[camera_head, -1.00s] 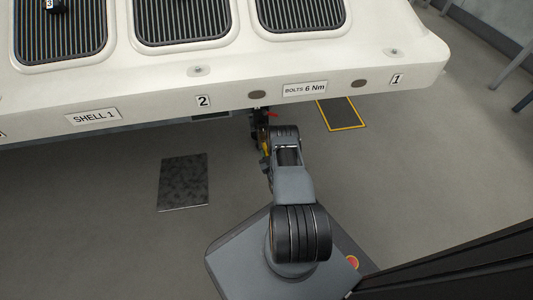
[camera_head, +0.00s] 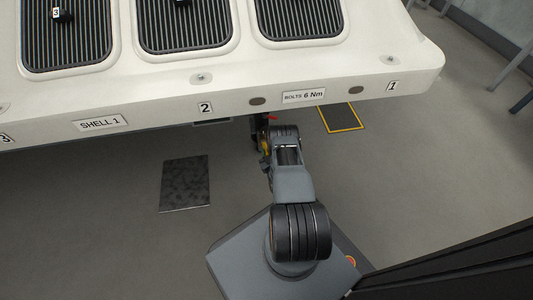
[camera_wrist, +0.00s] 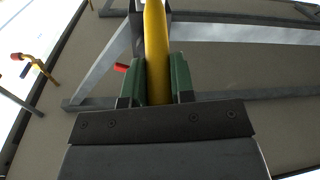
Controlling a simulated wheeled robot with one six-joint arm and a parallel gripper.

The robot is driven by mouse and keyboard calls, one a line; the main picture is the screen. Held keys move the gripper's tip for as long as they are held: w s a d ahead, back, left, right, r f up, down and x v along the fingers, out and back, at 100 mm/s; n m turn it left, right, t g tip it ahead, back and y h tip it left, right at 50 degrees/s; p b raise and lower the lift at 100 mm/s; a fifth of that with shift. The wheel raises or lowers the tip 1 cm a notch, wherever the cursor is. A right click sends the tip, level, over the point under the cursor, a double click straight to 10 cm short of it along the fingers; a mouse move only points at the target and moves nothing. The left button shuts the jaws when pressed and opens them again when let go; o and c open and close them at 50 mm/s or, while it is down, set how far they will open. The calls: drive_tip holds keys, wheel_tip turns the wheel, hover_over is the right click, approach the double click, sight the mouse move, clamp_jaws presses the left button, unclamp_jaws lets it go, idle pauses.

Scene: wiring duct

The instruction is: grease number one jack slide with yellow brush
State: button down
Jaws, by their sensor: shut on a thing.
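In the wrist view my gripper (camera_wrist: 157,84) has its green-padded fingers shut on the yellow handle of the yellow brush (camera_wrist: 156,40). The handle points away from my gripper, and its far end runs out of the top of the picture, so I cannot see the bristles. In the head view my gripper is mostly hidden under the edge of the white shell (camera_head: 330,94); a bit of yellow shows beside my arm. Labels "1" (camera_head: 392,86) and "2" (camera_head: 206,107) are on the shell's front edge. I cannot make out the jack slide for certain.
Grey metal struts (camera_wrist: 105,68) and a red-tipped part (camera_wrist: 121,67) are close to the brush in the wrist view. Yellow bent rods with red ends (camera_wrist: 17,57) stand at left. A dark mat (camera_head: 185,184) and a yellow-edged plate (camera_head: 341,117) lie on the floor.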

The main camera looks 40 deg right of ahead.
wheel_tip(320, 180, up, 3)
drive_tip(key=shift+f+p, duration=0.2)
drive_tip(key=shift+p, duration=0.55)
wheel_tip(320, 180, down, 7)
drive_tip(key=b, duration=0.5)
drive_tip(key=p+v, duration=0.1)
drive_tip(key=v, duration=0.2)
drive_tip(key=shift+s+a, duration=0.3)
drive_tip(key=shift+s, duration=0.05)
drive_tip(key=shift+w, duration=0.1)
